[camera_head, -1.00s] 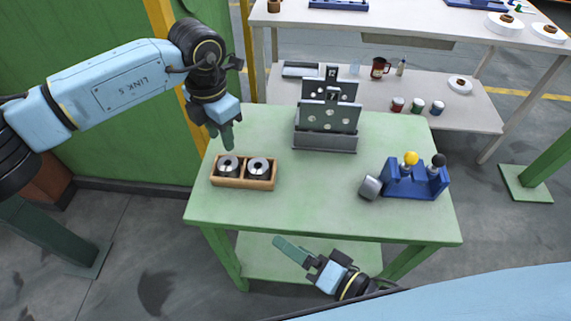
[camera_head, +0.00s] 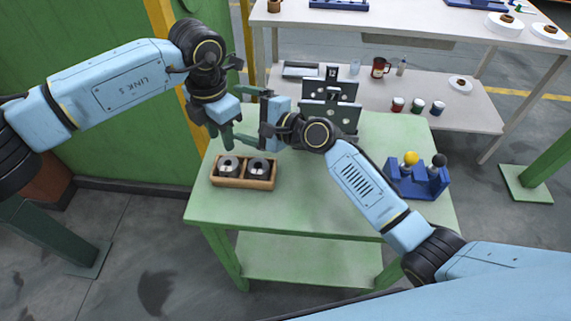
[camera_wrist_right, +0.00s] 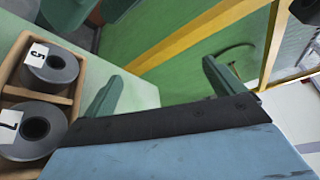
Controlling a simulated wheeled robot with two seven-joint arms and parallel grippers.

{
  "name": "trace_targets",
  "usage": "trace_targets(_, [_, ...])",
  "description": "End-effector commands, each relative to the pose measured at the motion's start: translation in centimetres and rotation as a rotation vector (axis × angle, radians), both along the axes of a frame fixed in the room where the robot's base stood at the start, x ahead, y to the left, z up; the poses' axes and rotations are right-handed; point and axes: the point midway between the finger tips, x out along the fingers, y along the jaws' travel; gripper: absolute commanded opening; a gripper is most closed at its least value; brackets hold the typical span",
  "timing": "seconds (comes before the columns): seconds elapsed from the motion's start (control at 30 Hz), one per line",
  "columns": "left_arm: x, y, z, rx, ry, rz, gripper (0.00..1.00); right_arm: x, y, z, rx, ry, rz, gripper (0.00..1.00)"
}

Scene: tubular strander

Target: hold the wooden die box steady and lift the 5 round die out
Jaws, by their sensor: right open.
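The wooden die box (camera_head: 243,184) sits at the left front of the green table with two dark round dies in it. In the right wrist view, the die with the 5 label (camera_wrist_right: 52,72) lies in the farther compartment and the die with the 7 label (camera_wrist_right: 32,130) in the nearer one. In the head view the 5 die (camera_head: 226,171) appears to be the left one. My left gripper (camera_head: 221,134) points down just behind the box, apart from it; its opening is unclear. My right gripper (camera_head: 250,115) is open and empty, level, pointing left above and behind the box.
Grey plate rack (camera_head: 330,88) stands at the table's back, partly behind my right arm. A blue stand (camera_head: 422,184) with yellow and black knobs is at the right. The front middle of the green table (camera_head: 300,205) is clear. A yellow post (camera_head: 165,40) stands behind the left arm.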

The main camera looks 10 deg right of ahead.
Motion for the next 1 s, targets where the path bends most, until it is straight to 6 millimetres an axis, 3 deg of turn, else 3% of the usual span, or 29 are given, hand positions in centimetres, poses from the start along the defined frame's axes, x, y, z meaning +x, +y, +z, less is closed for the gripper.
trace_targets(0.1, [0.0,0.0,0.0,0.0,0.0,0.0,0.36,-0.7,1.8,-0.6,0.184,0.332,0.126,0.94])
trace_targets(0.2, [0.0,0.0,0.0,0.0,0.0,0.0,0.36,-2.3,2.1,-1.6,0.307,0.599,0.177,0.94])
trace_targets(0.33, [0.0,0.0,0.0,0.0,0.0,0.0,0.36,-5.0,0.6,-3.4,0.412,0.904,0.194,0.94])
trace_targets(0.4, [0.0,0.0,0.0,0.0,0.0,0.0,0.36,-6.9,-1.8,-4.9,0.432,1.017,0.164,0.94])
trace_targets(0.6, [0.0,0.0,0.0,0.0,0.0,0.0,0.36,-9.8,-6.0,-7.1,0.4,1.071,0.086,0.94])
trace_targets(0.7, [0.0,0.0,0.0,0.0,0.0,0.0,0.36,-10.3,-6.6,-7.5,0.39,1.078,0.071,0.94])
trace_targets(0.83, [0.0,0.0,0.0,0.0,0.0,0.0,0.36,-10.1,-5.9,-8.0,0.388,1.079,0.066,0.94])
trace_targets(1.0, [0.0,0.0,0.0,0.0,0.0,0.0,0.36,-9.3,-3.6,-9.0,0.389,1.078,0.067,0.94])
